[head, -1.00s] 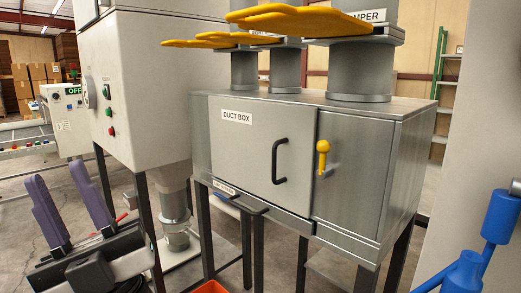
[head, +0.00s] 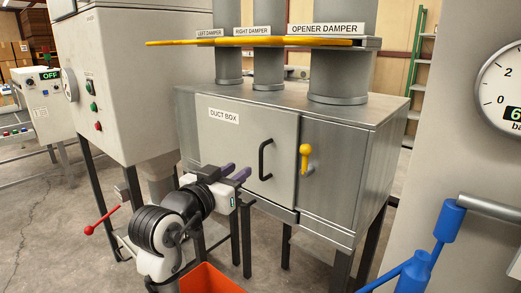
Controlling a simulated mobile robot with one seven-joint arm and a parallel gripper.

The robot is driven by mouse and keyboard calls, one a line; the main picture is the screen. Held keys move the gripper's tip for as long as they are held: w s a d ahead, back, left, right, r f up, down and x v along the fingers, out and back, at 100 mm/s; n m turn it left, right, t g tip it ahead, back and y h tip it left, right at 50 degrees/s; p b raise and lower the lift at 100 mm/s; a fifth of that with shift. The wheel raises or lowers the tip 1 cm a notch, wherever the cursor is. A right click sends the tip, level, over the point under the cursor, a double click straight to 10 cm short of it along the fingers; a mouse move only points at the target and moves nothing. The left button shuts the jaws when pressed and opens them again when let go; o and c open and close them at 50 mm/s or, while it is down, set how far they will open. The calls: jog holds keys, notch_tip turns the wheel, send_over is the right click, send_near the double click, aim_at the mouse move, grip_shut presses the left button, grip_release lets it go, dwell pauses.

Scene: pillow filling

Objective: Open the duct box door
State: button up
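The duct box (head: 345,185) is a grey metal box on dark legs. Its flat door (head: 235,140), labelled DUCT BOX, looks closed, flush with the front. A black vertical bar handle (head: 264,160) is on the door's right side. A yellow latch lever (head: 304,158) is just right of the door's edge, with its knob up and its arm down. My gripper (head: 236,171) is in front of the door's lower part, left of the black handle. Its two purple fingers point towards the box with a gap between them, and they hold nothing.
An orange bin (head: 210,280) is on the floor below my gripper. Blue pipework (head: 447,220) and a panel with a gauge (head: 503,90) stand at the right. A red-knobbed lever (head: 90,229) is at the left.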

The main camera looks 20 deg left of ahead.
aim_at(260, 154)
jog(key=w+p, duration=0.1)
jog(key=w, duration=0.3)
jog(key=w+d+p, duration=0.1)
jog(key=w, duration=0.2)
jog(key=w+p, duration=0.1)
jog(key=w, duration=0.3)
jog(key=shift+w+d, duration=0.35)
jog(key=shift+d, duration=0.05)
grip_shut()
